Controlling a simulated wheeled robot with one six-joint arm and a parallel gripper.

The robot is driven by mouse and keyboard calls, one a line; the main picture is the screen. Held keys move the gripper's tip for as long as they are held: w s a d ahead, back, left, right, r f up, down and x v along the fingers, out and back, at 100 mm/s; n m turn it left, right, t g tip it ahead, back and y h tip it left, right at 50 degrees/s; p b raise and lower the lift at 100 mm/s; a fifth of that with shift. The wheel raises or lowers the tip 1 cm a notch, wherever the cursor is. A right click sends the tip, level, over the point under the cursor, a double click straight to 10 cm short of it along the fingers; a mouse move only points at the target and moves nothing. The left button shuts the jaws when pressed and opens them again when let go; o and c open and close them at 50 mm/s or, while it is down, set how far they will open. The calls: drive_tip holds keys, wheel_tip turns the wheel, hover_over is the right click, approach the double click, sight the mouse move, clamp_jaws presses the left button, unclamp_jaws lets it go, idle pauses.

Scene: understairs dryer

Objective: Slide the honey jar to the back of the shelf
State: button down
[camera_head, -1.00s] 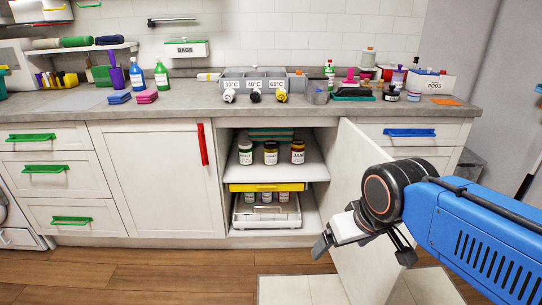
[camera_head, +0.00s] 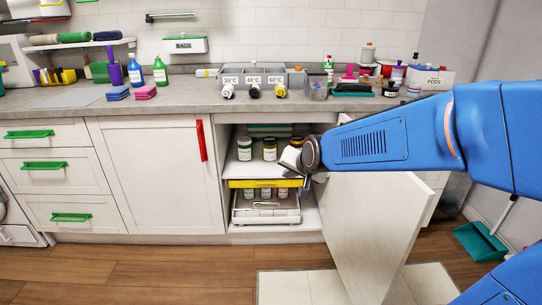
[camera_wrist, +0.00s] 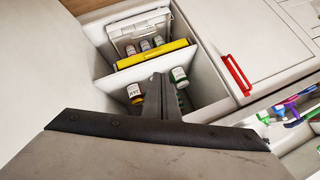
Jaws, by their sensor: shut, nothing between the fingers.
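Jars stand in a row on the upper shelf (camera_head: 234,170) of the open cabinet. The left jar (camera_head: 245,150) has a green lid and a white label. The middle jar (camera_head: 270,152) has a dark lid and amber contents and looks like the honey jar; its label is too small to read. The right jar, labelled JAM, is mostly behind my gripper (camera_head: 288,160) in the head view but shows in the wrist view (camera_wrist: 135,93). My gripper is shut and empty, at the shelf opening beside the middle jar. In the wrist view its fingers (camera_wrist: 158,92) hide the middle jar; contact cannot be told.
The open cabinet door (camera_head: 370,235) stands right of the opening, under my arm. A yellow-fronted drawer or tray (camera_head: 262,183) lies below the jar shelf, above a white basket (camera_head: 265,215) with several jars behind it. A green stack (camera_head: 270,130) is behind the jars.

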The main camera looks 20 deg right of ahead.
drive_tip(key=w+f+m+t, duration=0.2)
drive_tip(key=w+f+m, duration=0.15)
drive_tip(key=w, duration=0.85)
drive_tip(key=m+t+h, duration=0.5)
drive_tip(key=m+t, duration=0.1)
drive_tip(key=m, duration=0.5)
approach(271, 151)
drive_tip(key=x, duration=0.6)
drive_tip(key=shift+w+r, duration=0.15)
drive_tip(key=shift+w, duration=0.1)
drive_tip(key=x, duration=1.2)
drive_tip(key=shift+w+d, duration=0.15)
drive_tip(key=shift+w, duration=0.2)
drive_tip(key=shift+s, duration=0.1)
